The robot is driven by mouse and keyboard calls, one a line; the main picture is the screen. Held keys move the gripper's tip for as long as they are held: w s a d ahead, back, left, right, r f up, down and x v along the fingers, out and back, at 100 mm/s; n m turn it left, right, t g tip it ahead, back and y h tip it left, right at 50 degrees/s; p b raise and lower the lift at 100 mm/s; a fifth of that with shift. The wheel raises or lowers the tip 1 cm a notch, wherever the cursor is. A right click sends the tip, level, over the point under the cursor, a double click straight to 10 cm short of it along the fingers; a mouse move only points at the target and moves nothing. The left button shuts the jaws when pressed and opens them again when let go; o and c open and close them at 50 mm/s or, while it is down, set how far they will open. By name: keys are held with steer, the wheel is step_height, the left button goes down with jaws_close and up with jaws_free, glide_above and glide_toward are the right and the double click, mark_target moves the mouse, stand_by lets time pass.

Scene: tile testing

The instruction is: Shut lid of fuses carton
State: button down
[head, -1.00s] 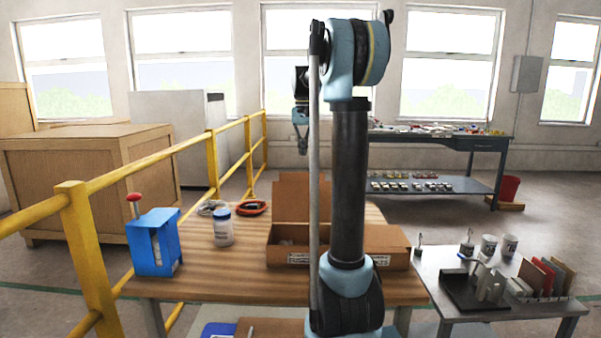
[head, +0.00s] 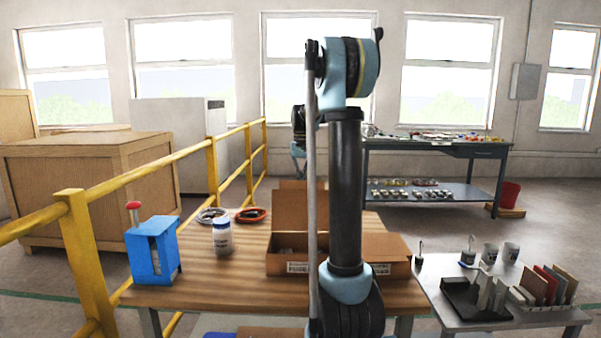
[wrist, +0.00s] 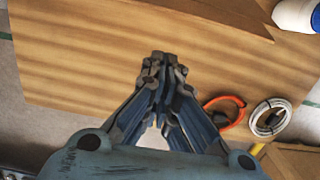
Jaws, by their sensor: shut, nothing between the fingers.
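The fuses carton (head: 288,268) is a brown cardboard box on the wooden table, with a printed label on its front. Its lid (head: 297,211) stands up open at the back of the box. My arm hides the middle of the carton and lid. My gripper (head: 299,151) shows beyond the lid, higher in the picture, pointing down. In the wrist view my gripper (wrist: 165,58) is shut and empty above the bare table. A brown cardboard part (wrist: 200,14) of the carton, apparently its lid, lies past the fingertips at the top edge.
A white bottle (head: 222,239), a blue holder (head: 153,250), a grey cable coil (head: 211,215) and an orange one (head: 251,215) are left of the carton. A yellow railing (head: 160,164) runs along the left. A grey side table (head: 450,318) stands right.

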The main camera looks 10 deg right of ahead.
steer(key=shift+s+a+r, duration=0.15)
steer(key=shift+s+r, duration=0.35)
steer(key=shift+s, duration=0.35)
steer(key=shift+s+a+r, duration=0.15)
steer(key=shift+s+r, duration=0.35)
steer(key=shift+s, duration=0.35)
steer(key=shift+a, duration=0.1)
